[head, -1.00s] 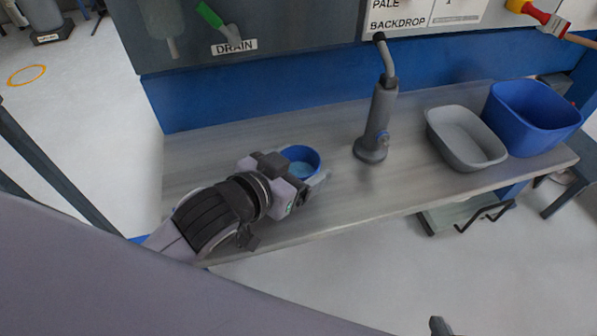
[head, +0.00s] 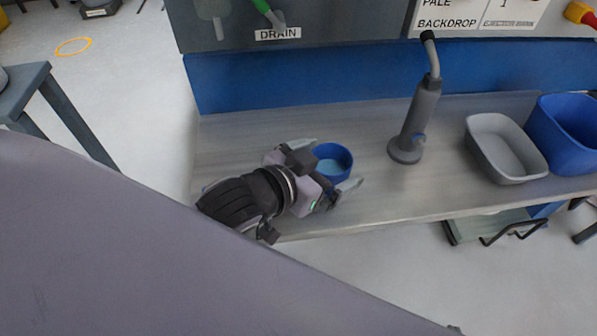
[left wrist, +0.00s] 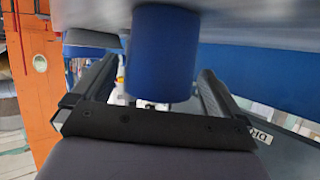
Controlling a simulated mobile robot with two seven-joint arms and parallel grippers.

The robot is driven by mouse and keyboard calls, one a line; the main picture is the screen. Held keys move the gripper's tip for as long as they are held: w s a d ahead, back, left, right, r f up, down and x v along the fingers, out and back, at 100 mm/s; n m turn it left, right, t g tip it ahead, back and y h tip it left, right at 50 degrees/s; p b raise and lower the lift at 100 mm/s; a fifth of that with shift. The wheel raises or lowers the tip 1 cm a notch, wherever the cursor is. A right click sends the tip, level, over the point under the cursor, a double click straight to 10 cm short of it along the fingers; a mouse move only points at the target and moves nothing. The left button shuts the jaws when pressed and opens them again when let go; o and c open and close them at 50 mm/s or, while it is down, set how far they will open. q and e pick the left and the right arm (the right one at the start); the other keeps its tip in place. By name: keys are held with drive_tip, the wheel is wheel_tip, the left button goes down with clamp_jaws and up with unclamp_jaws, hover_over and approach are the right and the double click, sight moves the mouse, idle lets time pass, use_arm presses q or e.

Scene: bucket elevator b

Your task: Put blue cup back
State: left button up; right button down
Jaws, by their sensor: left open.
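The blue cup (head: 333,151) stands on the grey bench, left of the grey upright nozzle. My left gripper (head: 328,164) is at the cup, with one pale finger on its far left and the other on its near right. It is open. In the left wrist view the blue cup (left wrist: 161,55) fills the space between the two dark fingers (left wrist: 160,85), with a visible gap on each side. Whether a finger touches the cup is not clear. My right gripper does not show.
The grey nozzle (head: 416,115) stands on the bench (head: 380,200) right of the cup. A grey tub (head: 506,148) and a larger blue bin (head: 563,130) are at the right end. A blue-and-grey wall panel (head: 330,75) rises behind. Bare bench lies between cup and nozzle.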

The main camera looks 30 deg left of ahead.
use_arm(q)
drive_tip(key=v, duration=0.5)
drive_tip(key=shift+p+v, duration=2.95)
drive_tip(key=shift+p, duration=0.4)
drive_tip(key=shift+f, duration=0.1)
